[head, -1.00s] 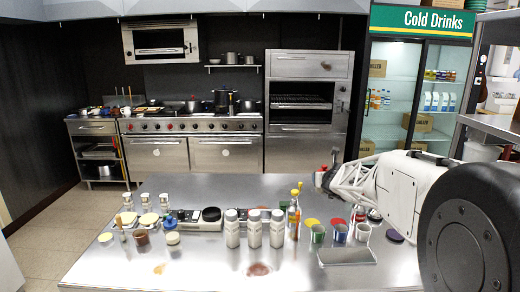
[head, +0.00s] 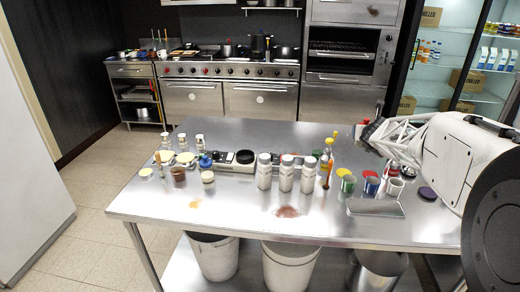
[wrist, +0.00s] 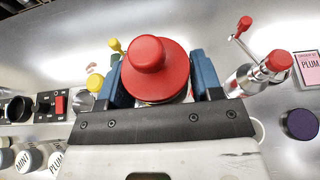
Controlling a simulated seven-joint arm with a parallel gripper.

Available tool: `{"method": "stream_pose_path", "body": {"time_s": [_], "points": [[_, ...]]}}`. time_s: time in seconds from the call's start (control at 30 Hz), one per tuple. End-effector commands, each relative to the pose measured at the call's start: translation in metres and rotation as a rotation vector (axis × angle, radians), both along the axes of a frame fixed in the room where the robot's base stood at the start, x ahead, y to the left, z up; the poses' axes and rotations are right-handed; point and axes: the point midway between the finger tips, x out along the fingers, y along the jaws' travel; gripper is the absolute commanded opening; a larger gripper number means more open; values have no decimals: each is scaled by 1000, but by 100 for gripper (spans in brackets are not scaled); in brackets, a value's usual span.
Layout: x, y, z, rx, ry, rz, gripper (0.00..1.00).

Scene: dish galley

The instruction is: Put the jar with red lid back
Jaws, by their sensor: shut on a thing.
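The jar with the red lid is in my gripper (wrist: 158,85). In the wrist view its round red lid (wrist: 175,82) with a red knob fills the space between the two blue fingers, which are shut on it. The jar's body is mostly hidden under the lid. In the head view my gripper (head: 364,130) is above the right back part of the steel table, with a little red showing at it. From these views I cannot tell how high the jar is above the table.
The steel table (head: 240,222) holds several white bottles (head: 286,173), cups (head: 371,184) and a steel tray (head: 376,208).

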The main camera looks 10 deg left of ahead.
Motion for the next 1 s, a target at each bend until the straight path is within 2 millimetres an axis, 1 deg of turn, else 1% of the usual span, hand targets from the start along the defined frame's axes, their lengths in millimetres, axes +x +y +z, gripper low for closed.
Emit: {"method": "stream_pose_path", "body": {"time_s": [0.13, 0.27, 0.5, 0.57, 0.63, 0.87, 1.0], "points": [[1, 8, 2, -2, -2, 3, 22], [1, 22, 2, -1, -1, 4, 22], [0, 59, 3, -3, -1, 1, 22], [-2, 67, 2, -2, 2, -8, 22], [-6, 76, 6, -2, 5, -25, 22], [-22, 94, 17, -2, 12, -124, 22], [-36, 106, 30, -2, 8, -210, 22]]}}
